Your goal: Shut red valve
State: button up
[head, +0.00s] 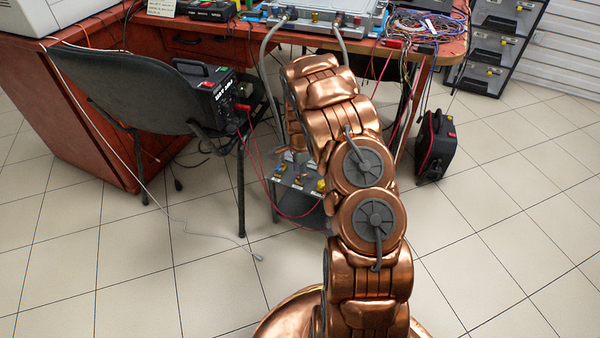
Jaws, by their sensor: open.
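A small grey unit (300,205) stands low under the desk, partly behind my arm. Small yellow and blue fittings (320,185) show on its top, with pale labels below them. I cannot make out a red valve; the fittings are tiny and my arm covers part of the unit. My copper arm rises from the bottom and reaches toward the desk. My gripper does not show beyond the arm's far end.
A dark chair (135,95) with a black power box (205,90) on it stands left. Red cables hang from the box toward the unit. A wooden desk (195,40) carries a metal case (325,22) with grey hoses. A black bag (436,147) is right. Tiled floor is open both sides.

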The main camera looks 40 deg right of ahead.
notch_tip(320, 180, up, 11)
dwell(0.4)
